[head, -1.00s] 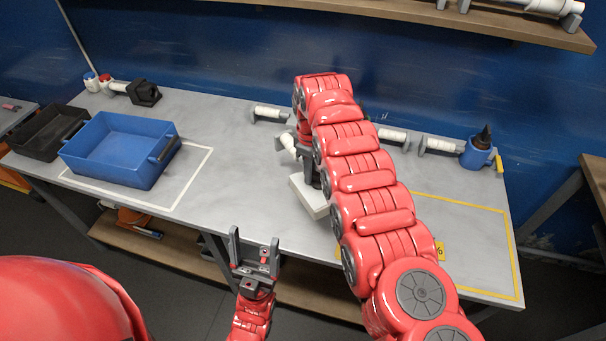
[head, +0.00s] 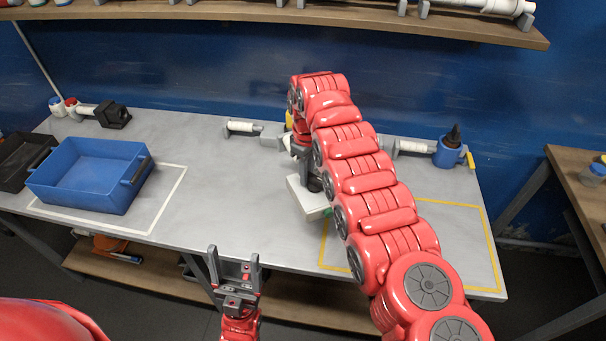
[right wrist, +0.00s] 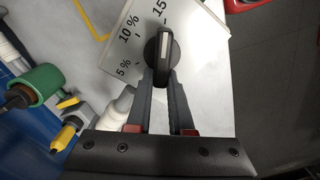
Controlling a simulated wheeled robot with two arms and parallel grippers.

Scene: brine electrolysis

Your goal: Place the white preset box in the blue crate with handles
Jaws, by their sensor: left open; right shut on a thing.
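The white preset box (head: 303,198) is at the middle of the bench, partly hidden under my right arm in the head view. In the right wrist view its pale face (right wrist: 200,40) shows percent marks and a black knob (right wrist: 165,48). My right gripper (right wrist: 162,70) is shut on that knob. I cannot tell how far the box is above the bench. The blue crate with handles (head: 118,196) stands at the left of the bench, looking empty, within a white outline. My left gripper (head: 235,262) is open and empty in front of the bench edge.
A black crate (head: 14,180) stands left of the blue one. White cylinders on grey holders (head: 242,127) and a blue jug (head: 449,153) line the back. The bench (head: 220,190) is clear between crate and box. A shelf (head: 250,10) hangs above.

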